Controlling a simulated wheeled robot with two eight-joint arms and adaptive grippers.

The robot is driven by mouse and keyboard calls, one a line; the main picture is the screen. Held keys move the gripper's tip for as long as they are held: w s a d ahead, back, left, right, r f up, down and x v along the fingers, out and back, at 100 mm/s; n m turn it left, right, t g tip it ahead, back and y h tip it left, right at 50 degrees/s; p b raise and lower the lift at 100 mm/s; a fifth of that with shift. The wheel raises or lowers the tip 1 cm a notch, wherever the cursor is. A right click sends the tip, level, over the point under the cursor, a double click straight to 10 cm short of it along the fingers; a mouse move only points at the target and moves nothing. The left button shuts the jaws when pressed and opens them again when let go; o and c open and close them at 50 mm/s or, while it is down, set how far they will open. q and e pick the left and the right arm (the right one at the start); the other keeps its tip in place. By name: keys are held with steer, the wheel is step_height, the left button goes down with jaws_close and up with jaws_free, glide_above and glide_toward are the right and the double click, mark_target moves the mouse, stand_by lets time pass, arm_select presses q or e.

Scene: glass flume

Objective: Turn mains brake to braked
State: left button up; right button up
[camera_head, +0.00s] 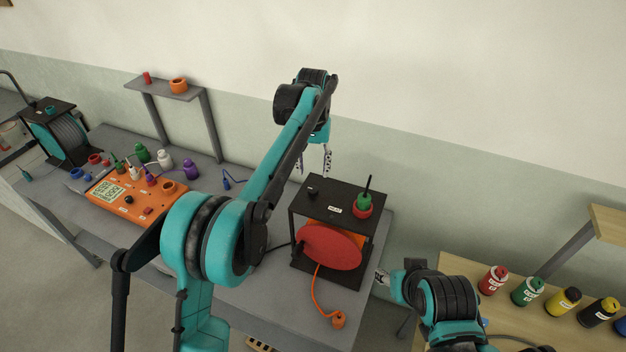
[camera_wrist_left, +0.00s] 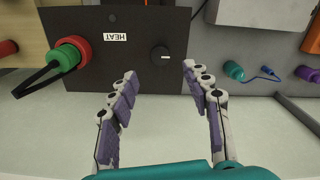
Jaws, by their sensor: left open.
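The black-framed reel (camera_head: 345,191) with a red drum stands on the grey bench, right of centre in the head view. A small black knob (camera_head: 312,192) sits on its top plate; I take it for the mains brake. In the left wrist view the knob (camera_wrist_left: 160,55) lies just beyond the gap between the fingertips. A tiny label beside it is too small to read. My left gripper (camera_head: 313,165) is open and empty, close to the knob; contact does not show. My right gripper (camera_head: 382,278) is right of the reel, its jaws unclear.
A red-and-green plug (camera_head: 363,205) with a black upright stands on the reel's top plate, beside a white label. An orange meter (camera_head: 130,198) and several small bottles are at left. Several coloured jars (camera_head: 528,291) stand on a wooden table at right. An orange plug (camera_head: 339,319) lies in front.

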arm_select(q)
step_height(320, 180, up, 4)
steer(key=shift+r, duration=0.15)
steer(key=shift+a, duration=0.1)
stand_by(0.4)
steer(key=s+a+f+t+b, duration=0.45)
steer(key=s+a+b, duration=0.55)
steer(key=s, duration=0.4)
steer(key=s+a+f+t+b, duration=0.1)
steer(key=s+a+f+b, duration=0.2)
steer(key=s+f, duration=0.5)
steer(key=s+a+f+n+t+b, duration=0.1)
steer(key=s+a+f+b, duration=0.2)
steer(key=s+f, duration=0.5)
step_height(320, 180, down, 4)
steer(key=shift+s+a+r+n+t, duration=0.15)
steer(key=shift+s+a+n+t, duration=0.2)
steer(key=shift+a, duration=0.3)
